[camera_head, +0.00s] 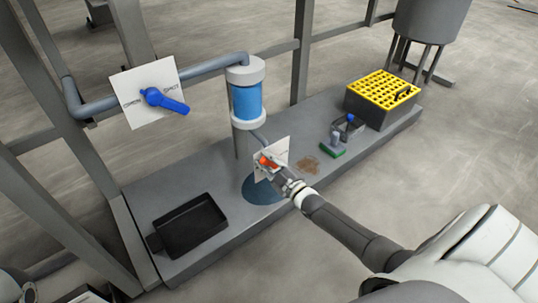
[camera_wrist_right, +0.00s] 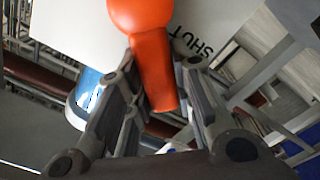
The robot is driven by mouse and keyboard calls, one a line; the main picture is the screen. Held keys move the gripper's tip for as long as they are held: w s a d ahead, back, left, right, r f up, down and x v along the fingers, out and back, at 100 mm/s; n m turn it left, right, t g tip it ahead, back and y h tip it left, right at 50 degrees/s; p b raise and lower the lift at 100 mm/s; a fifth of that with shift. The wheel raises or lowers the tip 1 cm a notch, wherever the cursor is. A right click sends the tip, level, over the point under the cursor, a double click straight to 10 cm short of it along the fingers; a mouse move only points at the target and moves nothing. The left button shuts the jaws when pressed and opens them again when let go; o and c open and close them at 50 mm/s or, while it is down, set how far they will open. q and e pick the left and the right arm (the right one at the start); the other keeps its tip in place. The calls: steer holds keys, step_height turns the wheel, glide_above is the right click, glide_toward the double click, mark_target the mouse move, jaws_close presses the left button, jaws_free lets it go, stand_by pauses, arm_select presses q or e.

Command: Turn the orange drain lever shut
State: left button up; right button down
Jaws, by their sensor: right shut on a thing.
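The orange drain lever (camera_head: 266,161) sits on a small white plate (camera_head: 280,151) below the blue filter. In the right wrist view the lever (camera_wrist_right: 152,62) has a round hub at the top and its handle points down, slightly right. The plate there (camera_wrist_right: 218,22) carries the word SHUT, to the right of the handle. My right gripper (camera_head: 279,176) is at the lever, its fingers (camera_wrist_right: 158,82) closed on either side of the handle. Part of the lever is hidden by the gripper in the head view. My left gripper is not clearly seen.
A blue filter housing (camera_head: 246,100) stands behind, with a grey pipe (camera_head: 212,66) and a blue lever (camera_head: 163,100) on another plate. A black tray (camera_head: 188,226) lies left on the grey platform (camera_head: 145,195). A yellow-topped crate (camera_head: 383,92) and small items (camera_head: 333,150) stand right.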

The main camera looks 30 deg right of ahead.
steer(key=shift+f, duration=0.1)
steer(key=c, duration=1.2)
jaws_free()
steer(key=shift+c, duration=0.2)
steer(key=s, duration=1.2)
steer(key=shift+d, duration=0.45)
